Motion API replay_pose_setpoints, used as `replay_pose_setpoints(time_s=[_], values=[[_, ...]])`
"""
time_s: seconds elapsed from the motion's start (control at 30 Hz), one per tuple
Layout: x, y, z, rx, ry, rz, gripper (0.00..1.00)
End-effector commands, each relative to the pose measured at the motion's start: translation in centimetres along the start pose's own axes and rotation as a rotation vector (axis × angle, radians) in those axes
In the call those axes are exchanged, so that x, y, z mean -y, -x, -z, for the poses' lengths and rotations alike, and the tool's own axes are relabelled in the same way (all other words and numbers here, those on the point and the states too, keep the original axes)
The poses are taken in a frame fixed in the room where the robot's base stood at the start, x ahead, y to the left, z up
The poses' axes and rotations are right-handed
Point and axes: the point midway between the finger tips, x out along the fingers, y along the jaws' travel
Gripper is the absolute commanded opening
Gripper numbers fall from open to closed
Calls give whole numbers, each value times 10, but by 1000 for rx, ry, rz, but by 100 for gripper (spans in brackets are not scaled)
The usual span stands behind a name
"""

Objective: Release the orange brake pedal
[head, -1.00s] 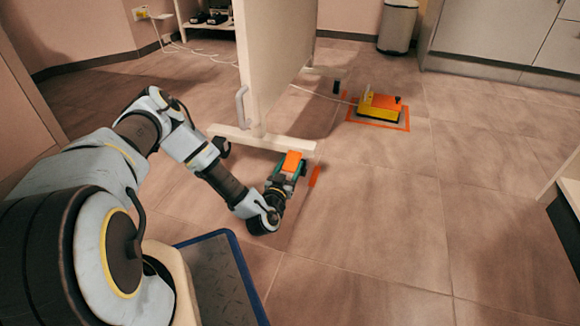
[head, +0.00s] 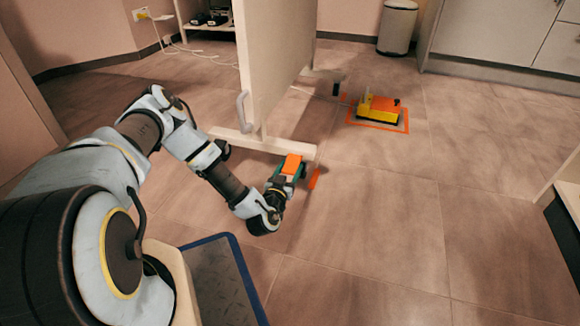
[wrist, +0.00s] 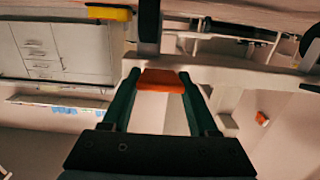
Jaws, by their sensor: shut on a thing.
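The orange brake pedal (head: 292,163) is low at the near end of the pale foot bar of a tall standing panel (head: 262,75). It also shows in the wrist view as a small orange block (wrist: 161,80). My gripper (head: 288,172) reaches down to it near the floor. In the wrist view its green-sided fingers (wrist: 161,88) lie on either side of the block and are shut on it. The underside of the pedal and its joint to the foot bar are hidden.
A yellow box with an orange top (head: 380,106) stands on the floor inside an orange outline (head: 376,126). An orange floor strip (head: 314,178) lies just right of my gripper. A bin (head: 398,27) and cabinets (head: 500,38) are at the back.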

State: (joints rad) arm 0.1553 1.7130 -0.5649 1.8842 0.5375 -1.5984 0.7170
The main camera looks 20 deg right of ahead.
Motion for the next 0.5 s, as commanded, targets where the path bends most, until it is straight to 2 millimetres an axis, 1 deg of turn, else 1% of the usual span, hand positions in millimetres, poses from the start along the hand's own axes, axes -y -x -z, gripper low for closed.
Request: replay_pose_setpoints(time_s=[0.03,0.1,0.5], values=[[-1,1,8,22,0,-1,0],[-1,2,12,54,-1,-1,0],[0,2,25,281,-1,-1,0]])
